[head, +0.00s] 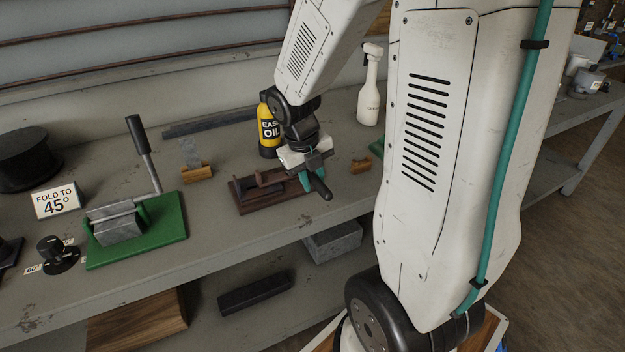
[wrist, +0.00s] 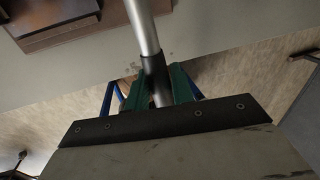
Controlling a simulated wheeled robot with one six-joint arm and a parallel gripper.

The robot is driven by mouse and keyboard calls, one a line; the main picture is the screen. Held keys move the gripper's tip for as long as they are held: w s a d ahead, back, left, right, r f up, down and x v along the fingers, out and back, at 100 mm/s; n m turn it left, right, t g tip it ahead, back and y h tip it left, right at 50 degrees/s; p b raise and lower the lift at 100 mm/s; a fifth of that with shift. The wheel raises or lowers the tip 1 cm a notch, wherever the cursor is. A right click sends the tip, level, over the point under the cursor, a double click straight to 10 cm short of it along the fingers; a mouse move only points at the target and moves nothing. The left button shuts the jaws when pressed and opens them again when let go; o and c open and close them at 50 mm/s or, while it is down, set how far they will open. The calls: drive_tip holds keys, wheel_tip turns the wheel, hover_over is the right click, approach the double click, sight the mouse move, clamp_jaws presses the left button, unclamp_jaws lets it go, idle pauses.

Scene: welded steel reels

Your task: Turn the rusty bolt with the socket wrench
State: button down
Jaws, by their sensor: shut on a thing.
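My gripper (head: 312,181) has teal fingers and is over the front edge of the bench. It is shut on the black grip of the socket wrench (head: 322,190). In the wrist view the wrench's silver shaft (wrist: 141,28) runs from between my fingers (wrist: 160,88) up past the top edge of the picture. The wrench's far end is out of the wrist view and hidden by my gripper in the head view. A dark red-brown block fixture (head: 245,198) sits on the bench just left of my gripper, and its edge shows in the wrist view (wrist: 68,38). I cannot make out the rusty bolt.
A yellow oil bottle (head: 267,132) stands behind my gripper, and a white spray bottle (head: 369,95) is farther right. A green-based lever bender (head: 165,222) and a "FOLD TO 45°" sign (head: 56,201) are at left. A small wooden holder (head: 197,174) stands between.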

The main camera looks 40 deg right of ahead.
drive_tip(key=shift+r, duration=2)
drive_tip(key=w+a+m, duration=0.2)
drive_tip(key=m, duration=0.2)
drive_tip(key=w+a+f+m+g+y, duration=0.1)
drive_tip(key=w+a+m, duration=0.2)
drive_tip(key=m, duration=0.1)
drive_tip(key=w+a+f+m, duration=0.1)
drive_tip(key=w+a+m, duration=0.2)
drive_tip(key=m, duration=0.1)
drive_tip(key=shift+w+a+f+g+y, duration=0.1)
drive_tip(key=shift+a+f+g+y, duration=0.05)
drive_tip(key=shift+a+g+y, duration=0.15)
drive_tip(key=shift+f, duration=0.1)
drive_tip(key=shift+f, duration=0.15)
